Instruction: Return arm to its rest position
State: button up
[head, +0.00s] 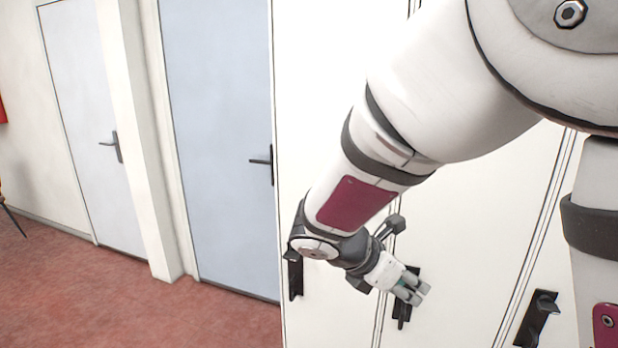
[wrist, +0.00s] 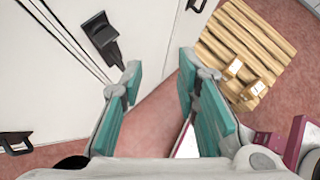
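My arm reaches down across the head view from the upper right. My gripper (head: 419,292) is in front of the white locker doors (head: 330,90), near a black handle (head: 403,312). I cannot tell from the head view whether it touches that handle. In the wrist view my gripper (wrist: 160,66) has its two teal-padded fingers spread apart. Nothing is between them; white door and reddish floor show through the gap.
Other black handles are on the doors at left (head: 295,275) and right (head: 537,318). A light blue door (head: 215,120) and a paler door (head: 80,110) stand at left. The wrist view shows a slatted wooden piece (wrist: 228,40). Red floor (head: 90,295) at left is clear.

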jog(key=s+d+r+m+t+y, duration=0.1)
jog(key=s+r+m+y, duration=0.3)
jog(key=s+m, duration=0.6)
jog(key=s+r+m+t+y, duration=0.1)
jog(key=s+r+m+y, duration=0.3)
jog(key=s+m, duration=0.6)
jog(key=shift+d+r+m+y, duration=0.35)
jog(key=shift+r+m, duration=0.65)
jog(key=shift+m, duration=0.8)
